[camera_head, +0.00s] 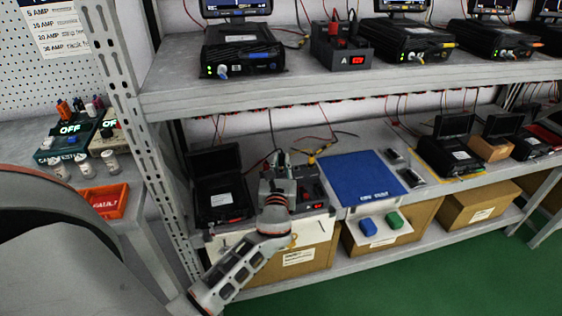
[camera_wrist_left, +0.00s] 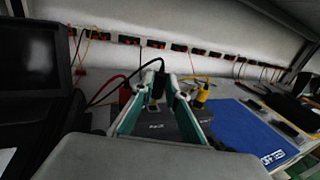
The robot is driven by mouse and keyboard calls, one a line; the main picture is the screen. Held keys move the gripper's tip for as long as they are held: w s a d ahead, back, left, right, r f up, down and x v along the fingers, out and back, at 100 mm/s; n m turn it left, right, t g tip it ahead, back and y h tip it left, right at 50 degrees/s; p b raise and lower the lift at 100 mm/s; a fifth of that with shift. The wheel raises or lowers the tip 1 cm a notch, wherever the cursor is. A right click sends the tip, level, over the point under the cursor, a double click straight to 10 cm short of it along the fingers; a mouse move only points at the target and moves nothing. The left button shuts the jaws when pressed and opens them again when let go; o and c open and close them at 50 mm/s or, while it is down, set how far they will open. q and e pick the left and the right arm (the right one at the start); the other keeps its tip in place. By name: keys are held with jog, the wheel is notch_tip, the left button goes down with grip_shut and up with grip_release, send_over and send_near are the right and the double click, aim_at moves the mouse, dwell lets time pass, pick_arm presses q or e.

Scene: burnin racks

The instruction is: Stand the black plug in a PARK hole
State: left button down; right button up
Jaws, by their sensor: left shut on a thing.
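My left gripper (camera_head: 282,160) is over a dark box (camera_head: 308,188) with a red display on the lower shelf. In the left wrist view its two teal-edged fingers (camera_wrist_left: 156,92) are shut on the black plug (camera_wrist_left: 158,82). A black cable arcs from the plug's top to the left. The dark box (camera_wrist_left: 162,126) lies below and behind the plug, with small white lettering on it. I cannot tell whether the plug's lower end touches the box. The PARK holes cannot be made out. A yellow plug (camera_wrist_left: 201,96) stands just right of the fingers. My right gripper is not in view.
An open black case (camera_head: 220,195) is left of the box. The upper shelf (camera_head: 300,84) overhangs. Red and black cables hang behind.

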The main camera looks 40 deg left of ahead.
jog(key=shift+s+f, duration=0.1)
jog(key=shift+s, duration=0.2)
pick_arm(q)
jog(key=shift+f, duration=0.15)
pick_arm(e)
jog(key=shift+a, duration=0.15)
pick_arm(q)
jog(key=shift+f, duration=0.3)
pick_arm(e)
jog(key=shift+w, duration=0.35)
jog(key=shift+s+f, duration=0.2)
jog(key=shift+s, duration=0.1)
pick_arm(q)
jog(key=shift+f, duration=0.2)
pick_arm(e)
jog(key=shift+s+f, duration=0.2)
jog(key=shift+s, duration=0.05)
pick_arm(q)
jog(key=shift+f, duration=0.1)
jog(key=shift+f+b, duration=0.2)
jog(key=shift+b, duration=0.15)
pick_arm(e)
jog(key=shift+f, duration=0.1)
